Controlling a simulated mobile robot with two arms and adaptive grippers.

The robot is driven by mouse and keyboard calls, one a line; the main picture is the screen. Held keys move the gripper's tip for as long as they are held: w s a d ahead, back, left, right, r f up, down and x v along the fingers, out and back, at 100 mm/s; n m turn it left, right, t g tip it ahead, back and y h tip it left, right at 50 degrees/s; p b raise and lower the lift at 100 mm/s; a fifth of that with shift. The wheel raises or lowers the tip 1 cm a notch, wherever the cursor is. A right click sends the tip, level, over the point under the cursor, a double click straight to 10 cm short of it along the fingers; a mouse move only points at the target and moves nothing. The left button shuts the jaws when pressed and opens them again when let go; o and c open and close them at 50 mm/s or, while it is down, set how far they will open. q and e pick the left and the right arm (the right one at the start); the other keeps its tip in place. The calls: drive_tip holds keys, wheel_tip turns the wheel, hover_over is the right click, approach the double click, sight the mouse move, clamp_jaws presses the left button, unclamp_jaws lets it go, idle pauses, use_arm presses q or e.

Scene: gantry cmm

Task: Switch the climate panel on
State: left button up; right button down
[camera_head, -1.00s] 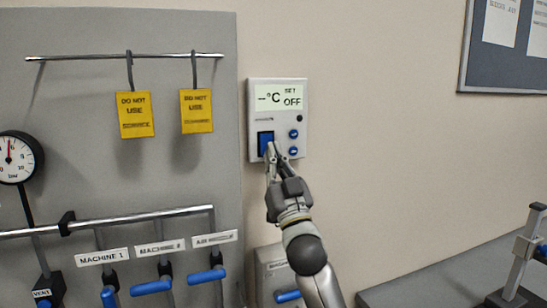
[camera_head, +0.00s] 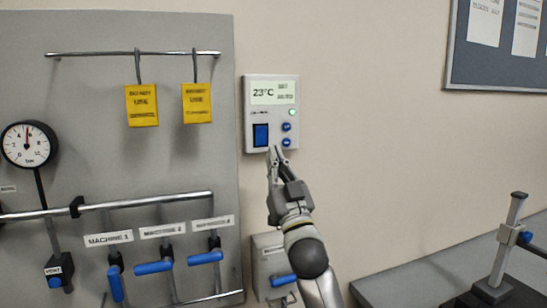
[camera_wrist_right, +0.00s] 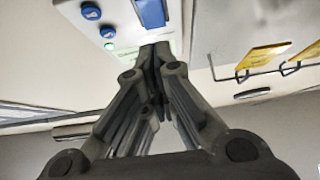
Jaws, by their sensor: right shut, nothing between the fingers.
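The climate panel (camera_head: 271,113) is a pale box on the wall. Its display (camera_head: 273,92) reads 23°C with small blurred text beside it, and a green light (camera_head: 292,113) glows below. A large blue rocker switch (camera_head: 261,135) sits at its lower left, with two small round blue buttons (camera_head: 287,127) beside it. My right gripper (camera_head: 276,152) is shut and empty, its fingertips at the panel's lower edge, just below the switch. In the right wrist view the shut fingers (camera_wrist_right: 155,50) point at the panel, near the switch (camera_wrist_right: 150,12) and the green light (camera_wrist_right: 109,46). My left gripper is not seen.
Left of the panel, a grey board (camera_head: 100,90) carries yellow tags (camera_head: 142,105) on a rail, a gauge (camera_head: 28,144) and several blue-handled valves (camera_head: 153,267). A grey box (camera_head: 268,262) is below the panel. A bench (camera_head: 420,280) with a stand is at right.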

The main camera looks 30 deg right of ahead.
use_arm(q)
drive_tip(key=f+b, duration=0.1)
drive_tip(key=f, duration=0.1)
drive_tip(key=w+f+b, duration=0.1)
drive_tip(key=b, duration=0.1)
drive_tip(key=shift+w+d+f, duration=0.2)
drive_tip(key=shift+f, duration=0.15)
use_arm(e)
drive_tip(key=s+f, duration=0.3)
drive_tip(key=f, duration=0.4)
drive_tip(key=shift+a, duration=0.25)
drive_tip(key=shift+s, duration=0.1)
